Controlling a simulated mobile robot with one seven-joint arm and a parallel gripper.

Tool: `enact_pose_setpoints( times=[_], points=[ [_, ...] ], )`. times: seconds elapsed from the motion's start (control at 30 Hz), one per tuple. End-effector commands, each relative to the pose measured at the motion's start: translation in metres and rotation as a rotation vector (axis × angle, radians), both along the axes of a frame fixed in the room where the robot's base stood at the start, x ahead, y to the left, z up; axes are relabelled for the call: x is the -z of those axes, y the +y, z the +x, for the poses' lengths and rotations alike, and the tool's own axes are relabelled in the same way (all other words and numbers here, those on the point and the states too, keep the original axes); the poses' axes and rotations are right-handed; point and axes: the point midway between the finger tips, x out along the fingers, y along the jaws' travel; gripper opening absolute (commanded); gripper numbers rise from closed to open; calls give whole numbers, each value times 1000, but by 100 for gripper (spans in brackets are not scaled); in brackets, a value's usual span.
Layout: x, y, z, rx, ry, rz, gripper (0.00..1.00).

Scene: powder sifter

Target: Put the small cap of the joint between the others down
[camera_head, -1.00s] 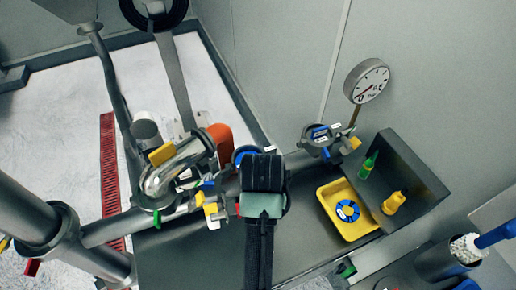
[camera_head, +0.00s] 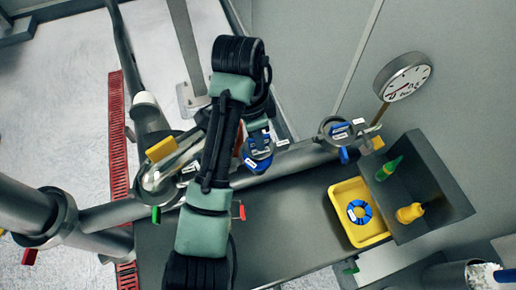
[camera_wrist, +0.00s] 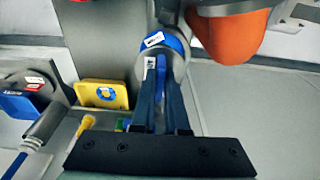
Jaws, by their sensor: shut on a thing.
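My gripper (camera_wrist: 161,82) is shut on the blue handle of a small round cap (camera_wrist: 173,46) with white labels, in the upper middle of the wrist view. In the head view the cap (camera_head: 260,163) shows beside the grey pipe, just below my gripper (camera_head: 258,140). The cap lies over or against the pipe joint; I cannot tell whether it touches. Another joint (camera_head: 340,130) with blue and white labelled parts is to its right. A bent metal joint with a yellow handle (camera_head: 161,149) is to its left, partly hidden by my arm.
A yellow tray (camera_head: 337,208) with a blue ring (camera_head: 359,211) stands on the dark bench at right. A grey shelf (camera_head: 440,200) there holds a green and a yellow bottle. A pressure gauge (camera_head: 403,76) stands behind. An orange part (camera_wrist: 232,32) is close to my gripper.

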Motion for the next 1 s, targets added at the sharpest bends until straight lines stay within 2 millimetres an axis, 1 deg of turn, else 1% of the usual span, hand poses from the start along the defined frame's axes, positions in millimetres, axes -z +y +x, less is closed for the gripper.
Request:
enact_pose_setpoints(
  times=[0.13, 0.33, 0.6, 0.83, 0.87, 0.9, 1.0],
  points=[
    [12, 0, 0, 0, -1, -2, 0],
    [38, 0, 0, -1, 1, -1, 0],
    [38, 0, 0, -1, -1, 0, 0],
    [45, 0, 0, -2, 0, -1, 0],
    [45, 0, 0, -2, 0, -1, 17],
    [44, 0, 0, -2, 0, 0, 24],
    [44, 0, 0, -2, 0, 0, 42]
  ],
)
